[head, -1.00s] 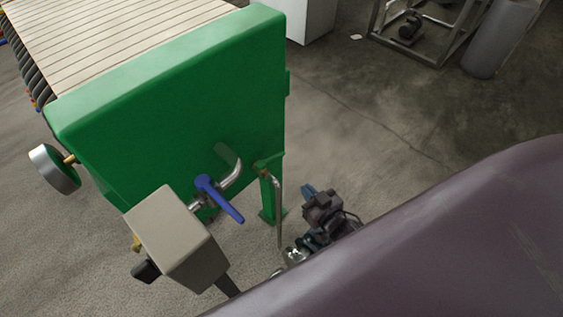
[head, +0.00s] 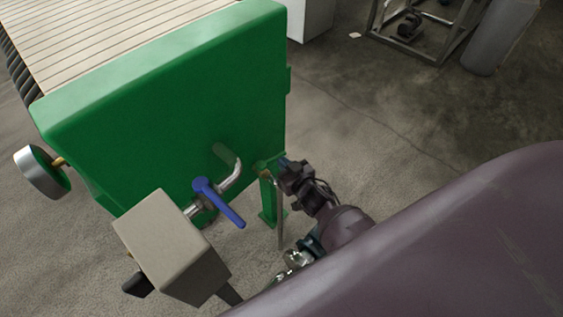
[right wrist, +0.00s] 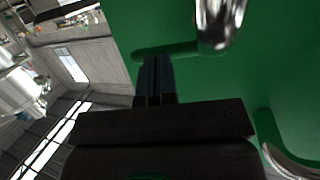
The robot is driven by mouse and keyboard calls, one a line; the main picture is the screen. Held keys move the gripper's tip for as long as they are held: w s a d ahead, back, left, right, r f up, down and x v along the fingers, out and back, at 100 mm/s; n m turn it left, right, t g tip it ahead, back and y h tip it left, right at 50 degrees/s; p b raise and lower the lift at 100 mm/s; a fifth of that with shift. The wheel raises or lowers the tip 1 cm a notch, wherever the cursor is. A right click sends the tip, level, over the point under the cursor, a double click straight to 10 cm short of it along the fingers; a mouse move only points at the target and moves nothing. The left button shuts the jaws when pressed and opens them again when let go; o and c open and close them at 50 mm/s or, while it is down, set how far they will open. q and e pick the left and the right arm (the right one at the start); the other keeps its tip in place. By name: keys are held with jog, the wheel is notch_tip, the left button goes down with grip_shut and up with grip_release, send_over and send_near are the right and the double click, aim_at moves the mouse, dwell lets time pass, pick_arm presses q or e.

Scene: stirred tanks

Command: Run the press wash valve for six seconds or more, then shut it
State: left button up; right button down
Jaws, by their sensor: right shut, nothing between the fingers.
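The valve has a blue lever handle (head: 218,202) on a silver pipe (head: 232,178) that comes out of the end of the green press (head: 160,110). The lever slants down to the right in the head view. My right gripper (head: 283,162) is right of the lever and apart from it, close to the green end plate. In the right wrist view its dark fingers (right wrist: 154,76) are together with nothing between them, and a shiny pipe end (right wrist: 218,22) shows above right of them. The lever cannot be made out there. My left gripper is not in view.
A grey box (head: 165,240) with a black knob stands left of the valve. A round gauge (head: 40,172) sits at the press's left edge. A thin upright pipe (head: 280,220) stands below my right gripper. Open floor (head: 370,120) lies to the right.

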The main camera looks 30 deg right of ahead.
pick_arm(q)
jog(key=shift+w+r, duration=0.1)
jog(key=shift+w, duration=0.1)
pick_arm(e)
jog(key=shift+w, duration=0.35)
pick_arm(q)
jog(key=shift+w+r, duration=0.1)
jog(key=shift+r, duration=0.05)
pick_arm(e)
jog(key=shift+w, duration=0.1)
pick_arm(q)
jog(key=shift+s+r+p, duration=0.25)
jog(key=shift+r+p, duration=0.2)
jog(key=shift+p, duration=0.3)
pick_arm(e)
jog(key=n+y, duration=0.1)
jog(key=w+n+y, duration=0.1)
jog(key=n+y, duration=0.1)
jog(key=y, duration=0.1)
jog(key=shift+w+d+g, duration=0.25)
jog(key=shift+g, duration=0.15)
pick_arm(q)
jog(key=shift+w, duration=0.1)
